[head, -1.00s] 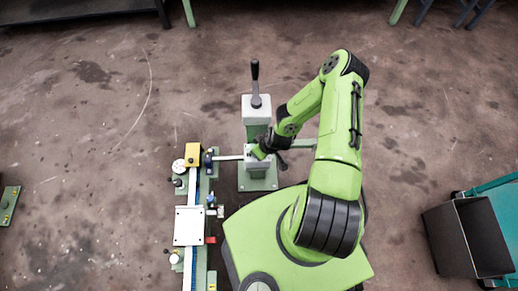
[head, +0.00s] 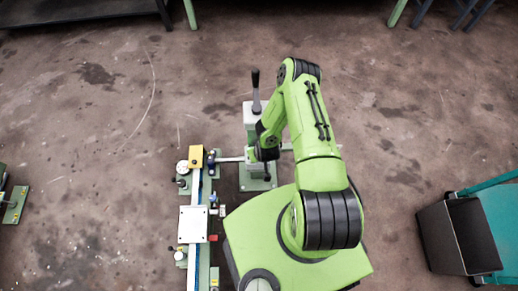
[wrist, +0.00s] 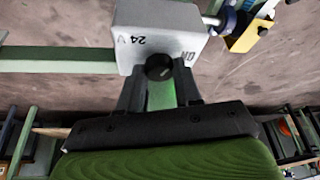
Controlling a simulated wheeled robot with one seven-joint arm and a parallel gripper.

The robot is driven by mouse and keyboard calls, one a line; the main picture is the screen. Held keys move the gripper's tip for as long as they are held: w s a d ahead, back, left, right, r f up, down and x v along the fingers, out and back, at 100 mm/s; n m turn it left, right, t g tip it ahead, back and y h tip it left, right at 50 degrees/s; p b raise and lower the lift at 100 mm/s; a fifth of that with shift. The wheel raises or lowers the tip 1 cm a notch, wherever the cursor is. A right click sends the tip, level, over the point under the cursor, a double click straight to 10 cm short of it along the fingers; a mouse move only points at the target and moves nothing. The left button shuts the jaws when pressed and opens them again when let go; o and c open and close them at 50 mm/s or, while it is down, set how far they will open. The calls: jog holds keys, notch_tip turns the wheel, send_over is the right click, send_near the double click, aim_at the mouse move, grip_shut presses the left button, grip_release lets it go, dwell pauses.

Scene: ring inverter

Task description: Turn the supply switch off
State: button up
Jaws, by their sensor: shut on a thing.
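The supply switch is a grey box (wrist: 165,30) marked "24 V" and "ON", both upside down in the wrist view. A round black knob (wrist: 159,67) sits at its near lower edge, with the "ON" mark to its right. My gripper (wrist: 158,78) has its two dark fingers on either side of the knob's stem area and is shut on it. The finger contact is partly hidden behind the knob. In the head view my wrist covers the switch, so the knob cannot be made out there.
A grey post with an upright black-handled lever (head: 255,90) stands just behind my wrist. A rail fixture with a yellow block (head: 196,157) and a white plate (head: 193,225) lies to the left. A dark bin (head: 458,238) stands at right. Open floor lies beyond.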

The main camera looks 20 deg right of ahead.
jog(key=m+p, duration=0.1)
jog(key=m+h+p, duration=0.1)
jog(key=m+p, duration=0.1)
jog(key=p, duration=0.1)
jog(key=shift+a+r+m, duration=0.15)
jog(key=shift+r+m, duration=0.1)
jog(key=shift+m, duration=0.05)
jog(key=m+h+p, duration=0.1)
jog(key=m+p, duration=0.1)
jog(key=shift+m+g, duration=0.3)
jog(key=shift+m, duration=0.1)
jog(key=m, duration=0.1)
jog(key=m+h, duration=0.1)
jog(key=shift+w+a+f+m+g+p, duration=0.1)
jog(key=shift+f+m+g+p, duration=0.05)
jog(key=shift+m+g+p, duration=0.2)
jog(key=shift+f+m+g+h, duration=0.1)
jog(key=shift+m+g+h, duration=0.5)
jog(key=shift+m, duration=1.15)
jog(key=o, duration=1)
jog(key=shift+o, duration=0.2)
jog(key=p+v, duration=0.5)
jog(key=v, duration=1)
jog(key=shift+r, duration=0.4)
